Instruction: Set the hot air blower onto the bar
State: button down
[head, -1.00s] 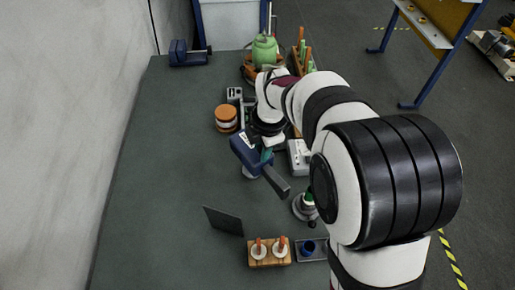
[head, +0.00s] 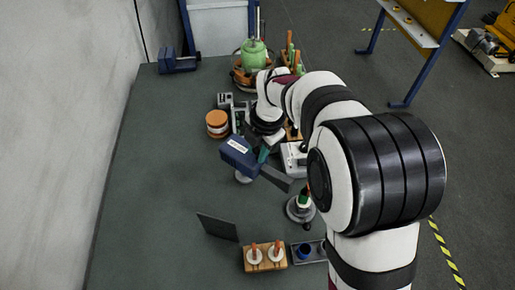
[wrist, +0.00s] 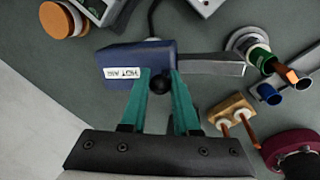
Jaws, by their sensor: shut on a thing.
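The hot air blower (head: 236,154) has a blue body with a white label and a long dark grey nozzle. It also shows in the wrist view (wrist: 143,58), nozzle to the right. My gripper (wrist: 160,80) has teal fingers, shut on the blower at a round black part between their tips. In the head view my gripper (head: 264,154) is partly hidden by the blower and my arm. The blower appears held above the bench, over a pale round object (head: 243,178) that it partly covers. I cannot tell which thing is the bar.
A round stand (head: 296,213) holds a green item. A dark upright plate (head: 217,227) and wooden block (head: 265,265) are nearer. An orange-lidded jar (head: 217,118), white box (head: 294,163) and green tank (head: 254,56) stand around or behind. The bench's left side (head: 155,190) is clear.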

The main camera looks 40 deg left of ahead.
jog(key=c, duration=0.7)
grip_release()
jog(key=shift+o, duration=0.2)
jog(key=d+r, duration=0.3)
jog(key=r, duration=1.2)
jog(key=shift+s+r, duration=0.25)
jog(key=shift+r, duration=0.05)
jog(key=s+d+f+m, duration=0.1)
jog(key=s+d+m, duration=0.1)
jog(key=d+m, duration=0.9)
jog(key=s+d+m, duration=0.3)
jog(key=d+m, duration=0.7)
jog(key=s+d+f+m, duration=0.6)
jog(key=s+d+m, duration=0.3)
jog(key=m, duration=0.9)
jog(key=s, duration=0.2)
jog(key=shift+s+f+m+g, duration=0.2)
jog(key=shift+s+m+g, duration=0.1)
jog(key=shift+m, duration=0.1)
